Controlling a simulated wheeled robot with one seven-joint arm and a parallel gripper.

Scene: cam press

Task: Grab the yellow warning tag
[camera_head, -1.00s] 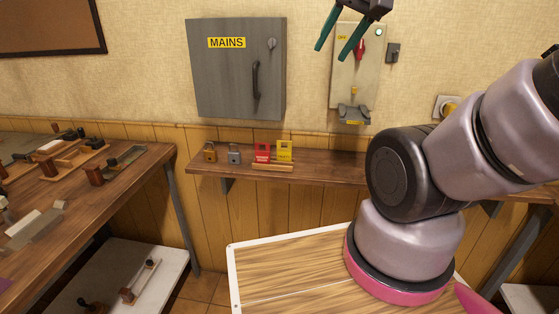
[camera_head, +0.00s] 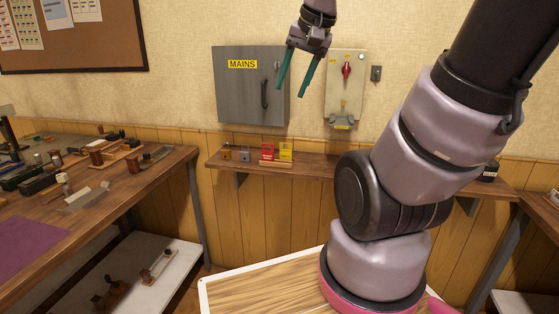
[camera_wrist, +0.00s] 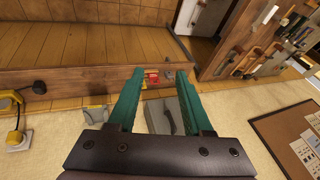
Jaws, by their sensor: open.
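The yellow warning tag (camera_head: 286,150) stands upright on the narrow wall shelf, just right of a red tag (camera_head: 267,152). Both seem to sit in a small wooden holder. My gripper (camera_head: 290,92) is open and empty, with green fingers pointing down, well above the tags and in front of the wall in the head view. In the wrist view my gripper (camera_wrist: 160,74) shows both fingers spread, with the small red tag (camera_wrist: 153,75) far off between them. The yellow tag is too small to make out clearly there.
A brass padlock (camera_head: 226,154) and a grey padlock (camera_head: 245,156) stand left of the tags on the shelf (camera_head: 320,168). The grey MAINS cabinet (camera_head: 236,95) and a switch panel (camera_head: 345,85) hang above. A cluttered workbench (camera_head: 120,185) stands at left.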

